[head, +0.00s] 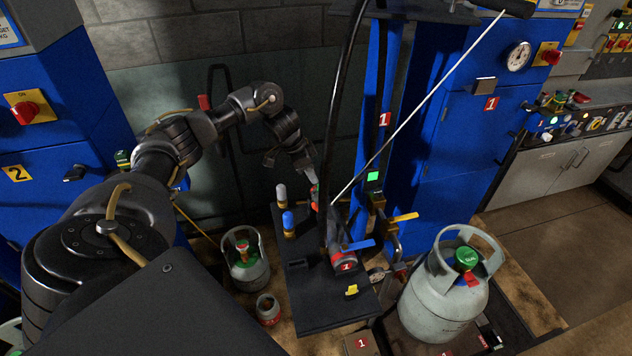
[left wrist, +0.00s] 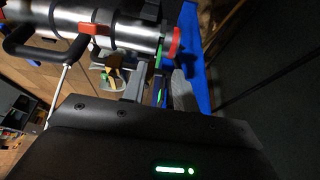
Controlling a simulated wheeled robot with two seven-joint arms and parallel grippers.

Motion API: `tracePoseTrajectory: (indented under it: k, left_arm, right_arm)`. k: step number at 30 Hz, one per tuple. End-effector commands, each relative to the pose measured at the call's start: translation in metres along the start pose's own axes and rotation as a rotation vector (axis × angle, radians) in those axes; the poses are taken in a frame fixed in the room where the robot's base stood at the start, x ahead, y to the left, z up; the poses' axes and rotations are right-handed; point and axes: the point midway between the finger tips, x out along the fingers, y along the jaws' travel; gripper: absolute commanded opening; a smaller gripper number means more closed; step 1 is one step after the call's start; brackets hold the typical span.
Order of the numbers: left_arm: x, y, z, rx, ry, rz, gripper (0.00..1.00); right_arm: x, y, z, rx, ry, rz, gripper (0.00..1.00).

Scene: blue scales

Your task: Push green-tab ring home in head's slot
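My left gripper (head: 304,172) reaches down from the left to the far edge of a black shelf, beside a small part with red and green on it (head: 314,192). Its fingers are dark and small in the head view. I cannot tell whether it holds that part. In the left wrist view, a thin green edge (left wrist: 158,82) shows near the fingers, below a silver cylinder (left wrist: 125,33) with a red ring part (left wrist: 173,42). The filling head (head: 342,257), with a red band marked 1, lies on the shelf. I cannot make out its slot. My right gripper is out of view.
The black shelf (head: 310,310) carries a blue-capped fitting (head: 288,222), a grey-capped fitting (head: 282,195) and a yellow tab (head: 351,290). A black hose rises beside the gripper. A large gas cylinder (head: 440,300) stands at right; a smaller one (head: 246,268) stands left of the shelf.

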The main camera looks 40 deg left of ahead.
Motion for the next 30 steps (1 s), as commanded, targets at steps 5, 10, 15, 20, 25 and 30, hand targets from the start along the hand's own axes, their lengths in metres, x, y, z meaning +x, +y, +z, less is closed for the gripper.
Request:
tracePoseTrajectory:
  k: [5, 10, 15, 20, 25, 30]
  left_arm:
    - [-0.033, -0.001, -0.001, 0.002, 0.003, -0.003, 0.29]
    - [-0.05, 0.0, -0.001, 0.001, 0.003, -0.002, 0.29]
    - [-0.053, 0.0, -0.001, 0.001, 0.002, -0.001, 0.29]
    - [-0.053, 0.0, -0.001, 0.0, 0.002, -0.001, 0.29]
    - [-0.053, 0.0, -0.001, 0.0, 0.002, -0.001, 0.29]
    - [-0.053, 0.0, -0.001, 0.001, 0.002, -0.001, 0.29]
  right_arm:
    - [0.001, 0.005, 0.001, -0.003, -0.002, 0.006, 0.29]
    - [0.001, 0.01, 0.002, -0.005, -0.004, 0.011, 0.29]
    - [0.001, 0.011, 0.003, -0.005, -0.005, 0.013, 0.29]
    - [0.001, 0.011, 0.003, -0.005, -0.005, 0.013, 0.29]
    - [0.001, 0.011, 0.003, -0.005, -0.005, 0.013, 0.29]
    - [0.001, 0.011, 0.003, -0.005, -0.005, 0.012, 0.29]
